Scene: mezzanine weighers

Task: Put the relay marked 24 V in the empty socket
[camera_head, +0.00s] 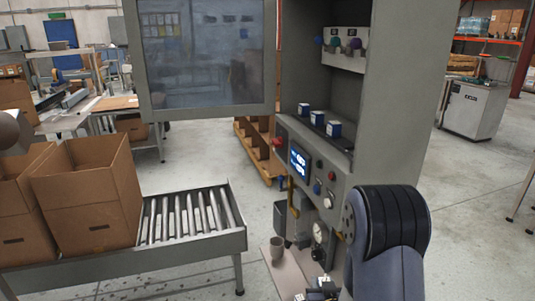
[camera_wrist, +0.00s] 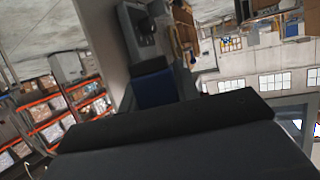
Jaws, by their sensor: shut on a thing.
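My gripper (camera_wrist: 160,108) shows in the wrist view as a broad dark shape across the lower half. It is shut on a blue block (camera_wrist: 153,90), seemingly a relay, whose blue face shows just beyond the gripper's edge. Its marking is not readable. In the head view, three blue-and-white relays (camera_head: 317,117) stand in a row on a dark strip (camera_head: 343,142) in the open grey cabinet. An empty socket cannot be made out clearly. My gripper is hidden in the head view, where my arm fills the lower right.
A panel with a lit display (camera_head: 300,160), buttons and knobs lies below the relay row. Small blue-and-white items (camera_head: 318,293) lie low at the bottom edge. The open cabinet door (camera_head: 205,55) extends left. A roller conveyor (camera_head: 190,218) with cardboard boxes (camera_head: 88,190) stands left.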

